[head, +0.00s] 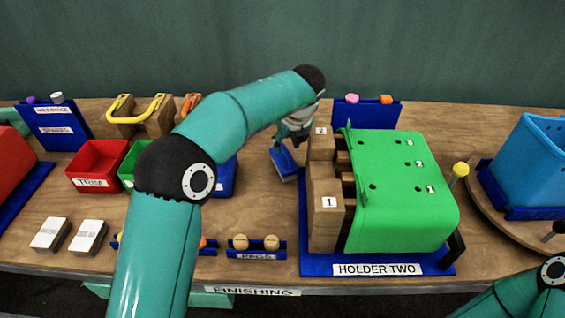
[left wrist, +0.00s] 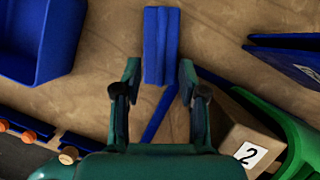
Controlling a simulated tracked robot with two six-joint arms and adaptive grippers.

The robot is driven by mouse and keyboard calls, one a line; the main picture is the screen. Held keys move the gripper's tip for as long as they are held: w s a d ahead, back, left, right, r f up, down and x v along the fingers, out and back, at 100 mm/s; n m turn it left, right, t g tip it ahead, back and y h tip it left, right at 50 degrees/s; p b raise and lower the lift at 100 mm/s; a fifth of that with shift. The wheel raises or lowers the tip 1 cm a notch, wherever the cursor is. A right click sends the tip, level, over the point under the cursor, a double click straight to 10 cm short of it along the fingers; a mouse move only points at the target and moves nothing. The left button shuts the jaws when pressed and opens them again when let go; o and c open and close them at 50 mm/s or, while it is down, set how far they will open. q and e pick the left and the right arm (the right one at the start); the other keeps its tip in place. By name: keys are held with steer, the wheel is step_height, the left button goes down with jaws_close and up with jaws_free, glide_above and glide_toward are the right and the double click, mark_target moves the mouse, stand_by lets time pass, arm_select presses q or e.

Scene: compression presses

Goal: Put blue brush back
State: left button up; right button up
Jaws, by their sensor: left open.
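A blue block-like piece (head: 284,163) lies or stands on the table below my left gripper (head: 290,141), left of the green holder. In the left wrist view this blue piece (left wrist: 160,45) shows as a long grooved bar just beyond the fingertips. A thin blue strip runs from it back between the fingers. I cannot tell whether this piece is the brush or a stand for it. My left gripper (left wrist: 158,88) is open, one finger on each side of the strip, with nothing visibly clasped. My right gripper is out of view; only its arm shows at bottom right.
The green holder (head: 405,190) with wooden blocks (head: 326,218) stands close right of my left gripper. A blue bin (left wrist: 30,40) is on the other side. A red TRIM bin (head: 97,165), cards (head: 88,237) and a small rack (head: 256,248) lie left and front. A blue crate (head: 530,160) stands far right.

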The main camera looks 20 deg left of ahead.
mark_target(284, 148)
arm_select(q)
steer(key=shift+w+x, duration=0.15)
steer(key=shift+x, duration=1.15)
steer(key=shift+w+x, duration=0.15)
steer(key=shift+x, duration=1.15)
steer(key=shift+a+r, duration=0.15)
jaws_close()
